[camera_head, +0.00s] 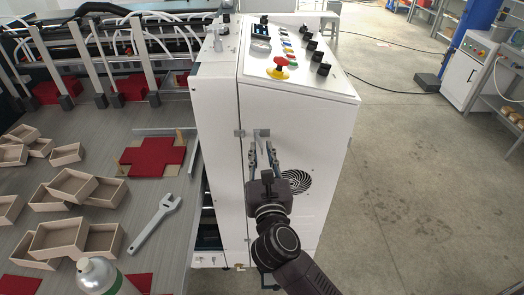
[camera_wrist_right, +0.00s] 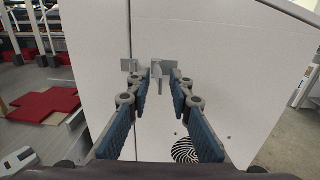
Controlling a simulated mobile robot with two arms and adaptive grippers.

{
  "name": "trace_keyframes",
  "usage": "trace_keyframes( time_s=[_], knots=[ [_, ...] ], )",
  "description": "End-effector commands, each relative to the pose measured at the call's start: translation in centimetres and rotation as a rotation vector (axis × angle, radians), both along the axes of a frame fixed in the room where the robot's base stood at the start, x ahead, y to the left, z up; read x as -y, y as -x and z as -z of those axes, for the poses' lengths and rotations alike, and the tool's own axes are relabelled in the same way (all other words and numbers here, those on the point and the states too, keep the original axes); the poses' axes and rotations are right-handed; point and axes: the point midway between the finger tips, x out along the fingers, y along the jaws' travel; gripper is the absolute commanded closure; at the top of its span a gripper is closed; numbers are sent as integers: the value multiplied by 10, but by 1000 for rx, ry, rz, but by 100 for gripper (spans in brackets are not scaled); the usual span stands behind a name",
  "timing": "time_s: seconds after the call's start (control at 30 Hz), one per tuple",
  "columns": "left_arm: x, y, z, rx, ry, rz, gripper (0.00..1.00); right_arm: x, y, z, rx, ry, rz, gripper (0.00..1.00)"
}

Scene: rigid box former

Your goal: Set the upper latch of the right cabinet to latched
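The right cabinet (camera_head: 287,120) is a white box with a sloped control panel on top. Its upper latch (camera_head: 262,133) is a small grey metal piece on the front, by the door's left edge. In the right wrist view the latch (camera_wrist_right: 157,70) shows a flat plate and a part hanging down. My right gripper (camera_head: 263,152) is in front of the cabinet, just below the latch in the head view. In the wrist view its two blue-padded fingers (camera_wrist_right: 162,88) are apart, with the latch seen between their tips and nothing held. Contact cannot be told. My left gripper is not in view.
A red stop button (camera_head: 278,67) and several knobs are on the panel. A lower latch (camera_head: 240,266) is near the cabinet's bottom. The table at left holds wooden boxes (camera_head: 62,232), a wrench (camera_head: 155,222) and a metal bottle (camera_head: 99,276). The floor at right is mostly clear.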

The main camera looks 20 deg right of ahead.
Motion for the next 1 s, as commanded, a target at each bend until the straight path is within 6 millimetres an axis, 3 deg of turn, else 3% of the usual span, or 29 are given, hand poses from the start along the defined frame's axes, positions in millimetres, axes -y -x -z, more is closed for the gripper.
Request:
trace_keyframes(
  time_s=[0.17, 0.57, 1.0],
  knots=[
    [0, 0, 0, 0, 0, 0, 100, 0, 0, 0, 0, 1, 0, 100],
    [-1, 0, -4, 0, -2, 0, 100, 2, 1, -1, 0, 3, -16, 100],
    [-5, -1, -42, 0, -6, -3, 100, 24, 0, -5, -4, 13, -278, 100]
  ],
)
